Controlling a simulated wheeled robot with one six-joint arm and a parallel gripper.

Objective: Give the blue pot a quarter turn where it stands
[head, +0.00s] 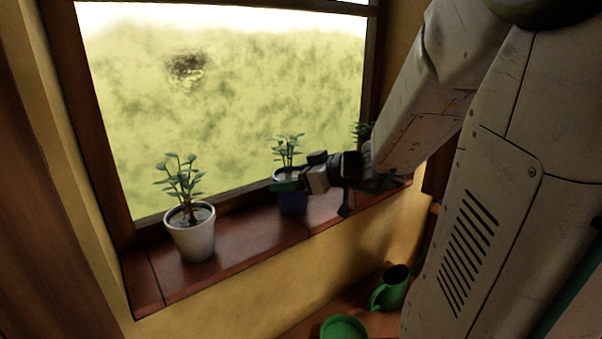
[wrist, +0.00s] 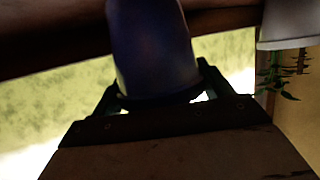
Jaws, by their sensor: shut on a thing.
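The blue pot (head: 293,203) stands on the windowsill with a small leafy plant (head: 288,150) rising from it. My gripper (head: 287,186) reaches in from the right at the level of the pot's rim and hides part of it. In the wrist view the blue pot (wrist: 152,45) sits between the two fingers of my gripper (wrist: 158,88), which are shut on it. The wrist picture is dark and upside down, and the pot's plant is hidden there.
A white pot (head: 192,235) with a plant stands on the windowsill (head: 240,242) to the left, with bare sill between. Another plant (head: 363,132) shows partly behind my arm. Below are a green mug (head: 391,290) and a green round dish (head: 343,328). The window is behind.

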